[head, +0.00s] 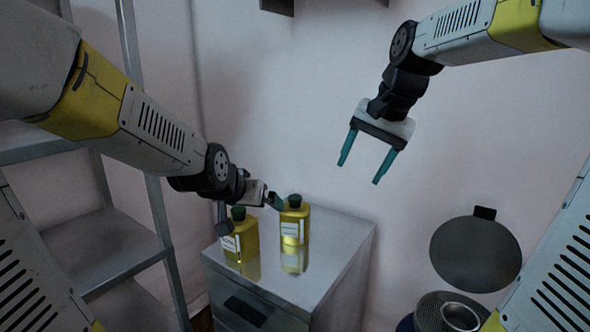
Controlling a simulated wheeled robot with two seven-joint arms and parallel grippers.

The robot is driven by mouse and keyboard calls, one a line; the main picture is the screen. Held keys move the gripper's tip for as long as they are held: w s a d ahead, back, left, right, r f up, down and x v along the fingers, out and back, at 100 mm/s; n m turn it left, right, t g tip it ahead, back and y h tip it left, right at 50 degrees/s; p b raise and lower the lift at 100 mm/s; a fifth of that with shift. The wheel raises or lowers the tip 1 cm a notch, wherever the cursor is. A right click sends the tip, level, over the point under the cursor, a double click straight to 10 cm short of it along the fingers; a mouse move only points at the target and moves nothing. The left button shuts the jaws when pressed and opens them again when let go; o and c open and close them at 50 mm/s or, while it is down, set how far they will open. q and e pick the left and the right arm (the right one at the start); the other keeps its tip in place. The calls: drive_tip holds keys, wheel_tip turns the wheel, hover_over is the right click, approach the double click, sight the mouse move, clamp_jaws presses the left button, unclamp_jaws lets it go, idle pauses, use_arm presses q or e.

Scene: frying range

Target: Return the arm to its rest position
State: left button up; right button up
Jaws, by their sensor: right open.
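My right gripper (359,173) hangs in the air at the upper right, in front of the pale wall. Its two teal fingers are spread and point down, with nothing between them. My left arm reaches in from the left, and its gripper (268,200) is just above and behind two yellow bottles. Its fingers are partly hidden, and I cannot tell whether it touches a bottle. The left bottle (247,240) and the right bottle (294,228) stand upright on a metal cabinet (335,240). Both have dark green caps and white labels.
A metal shelf rack (120,235) stands at the left. At the lower right is a round dark lid (475,252), raised behind a round bin-like opening with a metal cup (461,316). The cabinet top right of the bottles is clear. A dark fixture (278,6) is on the wall above.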

use_arm(q)
drive_tip(key=s+a+r+n+g, duration=0.1)
drive_tip(key=s+a, duration=0.1)
drive_tip(key=s, duration=0.7)
drive_tip(key=s+a+r+n+g, duration=0.1)
drive_tip(key=s+a+g, duration=0.1)
drive_tip(key=s, duration=0.7)
drive_tip(key=shift+s+a+r+g, duration=0.2)
drive_tip(key=shift+a+r+g, duration=0.05)
drive_tip(key=shift+a+g, duration=0.05)
use_arm(e)
drive_tip(key=s+f+n+t, duration=0.1)
drive_tip(key=s+f+n, duration=0.1)
drive_tip(key=s+f, duration=0.2)
drive_tip(key=s+f+n+t, duration=0.1)
drive_tip(key=s+f+n, duration=0.2)
drive_tip(key=s, duration=0.8)
drive_tip(key=shift+s+f+n+h, duration=0.25)
drive_tip(key=shift+f+n+h, duration=0.05)
drive_tip(key=shift+f, duration=0.25)
